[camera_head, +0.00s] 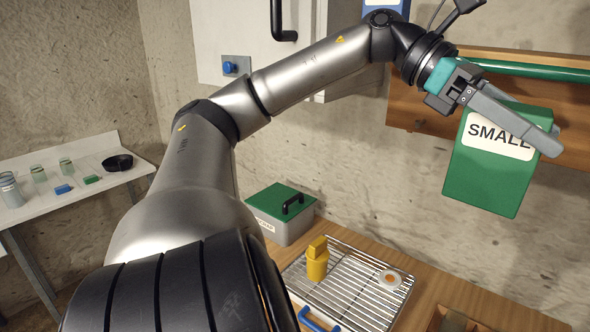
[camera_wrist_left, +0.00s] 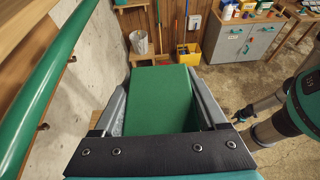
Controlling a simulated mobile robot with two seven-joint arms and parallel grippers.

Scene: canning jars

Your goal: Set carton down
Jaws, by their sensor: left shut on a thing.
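A green carton (camera_head: 487,180) with a white label reading "SMALL" hangs in my left gripper (camera_head: 512,122) at the upper right of the head view. The gripper is shut on its upper part, and the carton is held in the air, slightly tilted, in front of the wall. In the left wrist view the carton (camera_wrist_left: 160,95) fills the space between the two grey fingers. My right gripper does not show in the head view.
Below is a wooden counter (camera_head: 450,293) with a wire rack (camera_head: 350,297), a yellow object (camera_head: 317,262) and a small round jar-like item (camera_head: 389,279). A grey box with a green lid (camera_head: 281,203) stands behind. A wooden shelf with a green rail (camera_head: 525,70) is close behind the gripper.

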